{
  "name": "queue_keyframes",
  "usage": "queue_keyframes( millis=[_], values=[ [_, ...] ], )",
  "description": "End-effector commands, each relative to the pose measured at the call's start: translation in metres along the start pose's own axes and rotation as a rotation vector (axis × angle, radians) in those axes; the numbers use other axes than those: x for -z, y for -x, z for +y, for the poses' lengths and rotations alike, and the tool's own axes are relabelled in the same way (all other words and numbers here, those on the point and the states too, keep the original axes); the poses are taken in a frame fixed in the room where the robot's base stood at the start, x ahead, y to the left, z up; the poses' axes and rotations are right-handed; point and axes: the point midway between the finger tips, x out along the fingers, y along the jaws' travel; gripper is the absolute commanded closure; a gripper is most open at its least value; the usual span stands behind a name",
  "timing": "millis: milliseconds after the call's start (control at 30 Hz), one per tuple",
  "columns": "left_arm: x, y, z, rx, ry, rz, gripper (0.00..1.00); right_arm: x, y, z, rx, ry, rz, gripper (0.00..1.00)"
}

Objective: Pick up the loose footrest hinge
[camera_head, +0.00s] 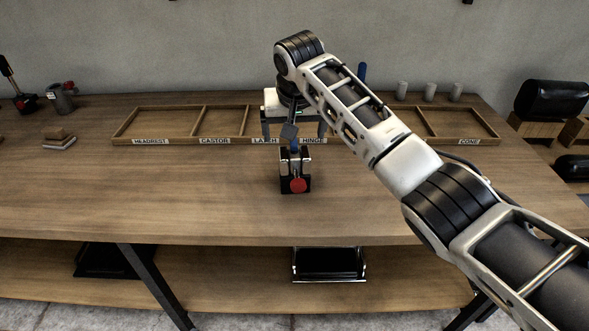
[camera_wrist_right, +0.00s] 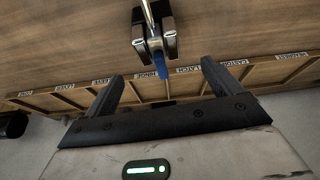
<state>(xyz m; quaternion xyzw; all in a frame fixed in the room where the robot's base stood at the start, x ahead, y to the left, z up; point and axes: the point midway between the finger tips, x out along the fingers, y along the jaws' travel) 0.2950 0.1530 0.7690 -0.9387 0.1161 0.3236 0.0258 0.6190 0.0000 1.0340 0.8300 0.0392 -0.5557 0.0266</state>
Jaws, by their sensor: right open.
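On the table in the middle of the head view stands a small black-and-metal clamp-like piece (camera_head: 296,171) with a red round knob in front. A blue-tipped part (camera_head: 295,148) and a small grey plate rise from its top. In the right wrist view the metal piece (camera_wrist_right: 168,44) shows with a rod and the blue end (camera_wrist_right: 158,62) pointing between my fingers. I cannot tell for sure which part is the hinge. My right gripper (camera_head: 295,133) is open above and behind it, fingers either side, apparently not touching; it also shows in the wrist view (camera_wrist_right: 162,76). My left gripper is out of view.
A shallow wooden tray (camera_head: 160,111) with labelled compartments, HINGE among them, runs along the back; my right arm hides part of it. Grey cups (camera_head: 429,92) stand behind it. The table front is clear on both sides.

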Motion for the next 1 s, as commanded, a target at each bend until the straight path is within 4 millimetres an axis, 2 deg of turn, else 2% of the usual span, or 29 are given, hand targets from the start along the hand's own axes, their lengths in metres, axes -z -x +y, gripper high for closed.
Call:
queue_keyframes(
  millis=[267,433,600,900,1000],
  values=[
    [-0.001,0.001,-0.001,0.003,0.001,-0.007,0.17,-0.001,-0.021,0.001,-0.001,0.001,-0.001,0.09],
    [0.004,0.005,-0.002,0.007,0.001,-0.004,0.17,-0.003,-0.047,0.004,-0.002,0.000,-0.003,0.09],
    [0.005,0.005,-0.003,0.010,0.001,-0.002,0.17,-0.002,-0.062,0.003,0.001,0.001,0.000,0.09],
    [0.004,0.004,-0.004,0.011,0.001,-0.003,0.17,-0.002,-0.066,0.003,0.001,0.001,0.002,0.09],
    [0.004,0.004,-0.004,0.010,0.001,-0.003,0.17,-0.002,-0.066,0.003,0.001,0.001,0.002,0.37]
  ],
)
